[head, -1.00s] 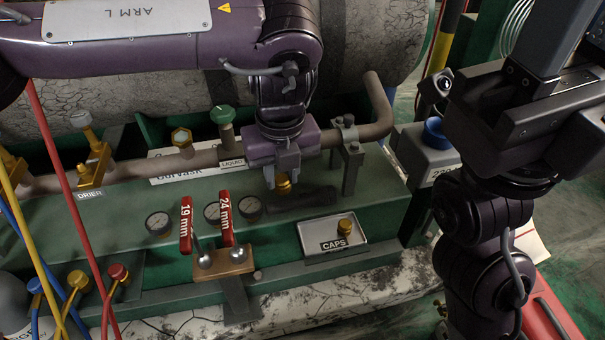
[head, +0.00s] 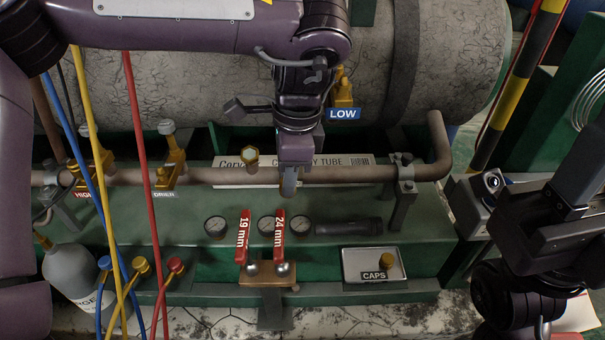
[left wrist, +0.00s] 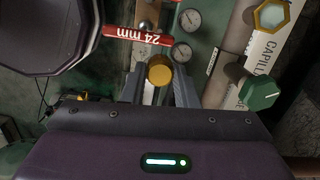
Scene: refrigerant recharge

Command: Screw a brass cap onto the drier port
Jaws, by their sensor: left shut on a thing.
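My left gripper (head: 289,182) hangs over the green bench in front of the copper pipe. In the left wrist view its two grey fingers (left wrist: 160,88) are shut on a brass cap (left wrist: 159,70). In the head view the fingers hide most or all of that cap. A second brass cap (head: 386,260) sits in the CAPS tray (head: 352,256). My right gripper is not in view; only dark right arm links show.
The 19 mm (head: 243,236) and 24 mm (head: 280,237) red-handled wrenches stand below the gripper.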

